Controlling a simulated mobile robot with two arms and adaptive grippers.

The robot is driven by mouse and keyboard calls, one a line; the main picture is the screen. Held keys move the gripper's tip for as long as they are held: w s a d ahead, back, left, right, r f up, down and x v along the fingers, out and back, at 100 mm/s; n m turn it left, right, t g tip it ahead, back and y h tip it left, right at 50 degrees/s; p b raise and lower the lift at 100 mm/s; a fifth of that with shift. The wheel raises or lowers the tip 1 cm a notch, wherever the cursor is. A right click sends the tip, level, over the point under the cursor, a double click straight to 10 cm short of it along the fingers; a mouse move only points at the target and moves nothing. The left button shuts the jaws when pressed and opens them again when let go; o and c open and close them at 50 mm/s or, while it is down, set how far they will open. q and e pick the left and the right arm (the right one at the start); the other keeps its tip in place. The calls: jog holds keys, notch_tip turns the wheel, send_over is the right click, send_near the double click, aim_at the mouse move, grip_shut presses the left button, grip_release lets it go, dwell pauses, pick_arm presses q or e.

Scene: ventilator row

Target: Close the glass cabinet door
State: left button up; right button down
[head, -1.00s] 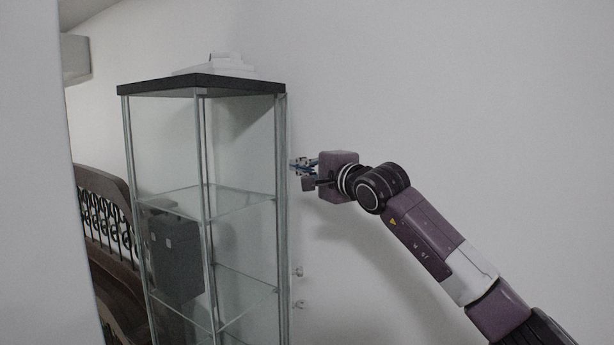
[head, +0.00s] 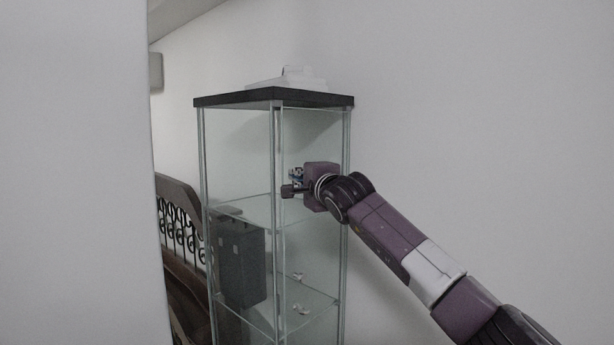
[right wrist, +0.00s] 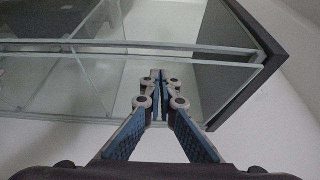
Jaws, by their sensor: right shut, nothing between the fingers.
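The glass cabinet (head: 275,97) is tall and clear-sided, with a black top and glass shelves. Two small pale fittings, one of them here (head: 297,277), show at its right-hand face; they look like door handles. The glass door is hard to tell from the other panes, and I cannot tell how far open it stands. My right gripper (head: 296,175) is shut and empty, in front of the right-hand face near the top. In the right wrist view its fingertips (right wrist: 160,76) overlap the edge of a glass pane; contact is unclear. My left gripper is out of view.
A white object (head: 290,79) lies on the cabinet top. A dark box (head: 240,262) shows through the glass. A brown piece of furniture with curled ironwork (head: 180,230) stands left of the cabinet. A pale wall surface fills the left side. The wall at right is bare.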

jog(key=shift+m+t+h, duration=0.3)
jog(key=shift+m+h, duration=0.3)
jog(key=shift+h, duration=0.3)
jog(key=shift+w+a+p, duration=0.2)
jog(key=shift+w+a, duration=0.35)
jog(key=shift+a, duration=0.35)
jog(key=shift+w+a+p, duration=0.15)
jog(key=shift+w+a, duration=0.4)
jog(key=shift+a, duration=0.3)
jog(key=shift+r, duration=0.1)
